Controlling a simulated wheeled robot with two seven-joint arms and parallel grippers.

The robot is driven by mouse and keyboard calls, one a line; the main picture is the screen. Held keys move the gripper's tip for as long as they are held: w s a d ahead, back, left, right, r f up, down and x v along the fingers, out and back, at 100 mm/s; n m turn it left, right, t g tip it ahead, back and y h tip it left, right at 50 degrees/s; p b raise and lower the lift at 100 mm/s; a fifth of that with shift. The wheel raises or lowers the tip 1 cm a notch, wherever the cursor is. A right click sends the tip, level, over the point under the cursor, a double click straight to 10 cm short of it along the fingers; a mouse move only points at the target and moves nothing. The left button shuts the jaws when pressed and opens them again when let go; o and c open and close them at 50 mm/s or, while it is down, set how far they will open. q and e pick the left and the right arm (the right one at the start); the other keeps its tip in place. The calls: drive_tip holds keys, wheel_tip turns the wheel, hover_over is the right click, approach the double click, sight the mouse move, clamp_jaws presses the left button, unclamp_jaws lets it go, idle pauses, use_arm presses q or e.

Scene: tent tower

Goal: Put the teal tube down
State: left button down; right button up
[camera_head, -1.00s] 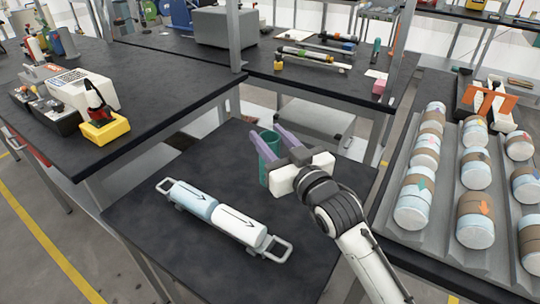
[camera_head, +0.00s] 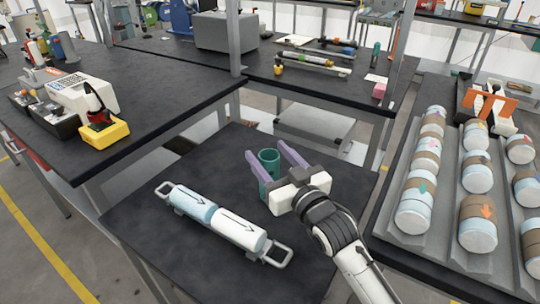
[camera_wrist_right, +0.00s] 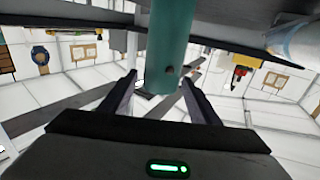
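The teal tube (camera_head: 269,164) is upright at the dark low table (camera_head: 150,228), near its back. Its open top faces up. In the right wrist view the tube (camera_wrist_right: 168,45) stands in front of the fingers, with a gap showing on each side near its end. My right gripper (camera_head: 267,151) is open, with its two purple fingers spread on either side of the tube. The lower part of the tube is partly hidden by the gripper, so contact with the table is hard to see. My left gripper is not in view.
A blue-and-white cylinder with end handles (camera_head: 215,218) lies on the low table left of the tube. A rack (camera_head: 445,210) of striped canisters stands at the right. A yellow bin (camera_head: 104,133) is on the left bench.

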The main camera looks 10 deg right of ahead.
drive_tip(key=shift+s+r, duration=0.1)
drive_tip(key=shift+r, duration=0.05)
drive_tip(key=v, duration=1.1)
drive_tip(key=shift+s, duration=0.4)
drive_tip(key=shift+s+d, duration=0.1)
drive_tip(key=shift+d, duration=0.05)
